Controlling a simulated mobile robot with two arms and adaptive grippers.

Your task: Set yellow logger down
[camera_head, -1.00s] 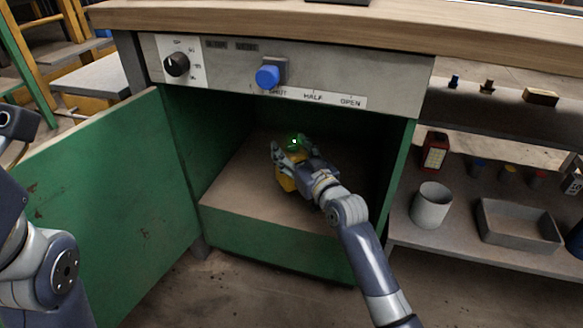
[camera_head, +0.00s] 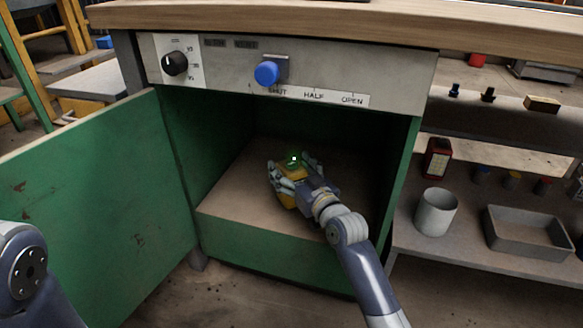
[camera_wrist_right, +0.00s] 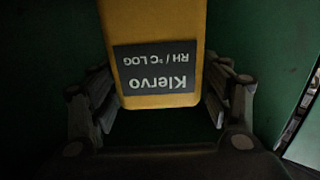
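The yellow logger (camera_head: 287,199) is inside the open green cabinet (camera_head: 275,245), low over or on its brown floor; I cannot tell if it touches. A small green light shows at its top. In the right wrist view the logger (camera_wrist_right: 152,24) carries a dark label with upside-down lettering. The fingers (camera_wrist_right: 158,98) flank the logger in the wrist view. My left gripper is out of view; only part of that arm shows at lower left.
The green door (camera_head: 95,200) stands open on the left. A panel above has a black dial (camera_head: 175,63) and a blue knob (camera_head: 267,73). The right shelf holds a grey cup (camera_head: 435,212), a tray (camera_head: 528,235) and a red-black device (camera_head: 437,158). Cabinet floor around the logger is clear.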

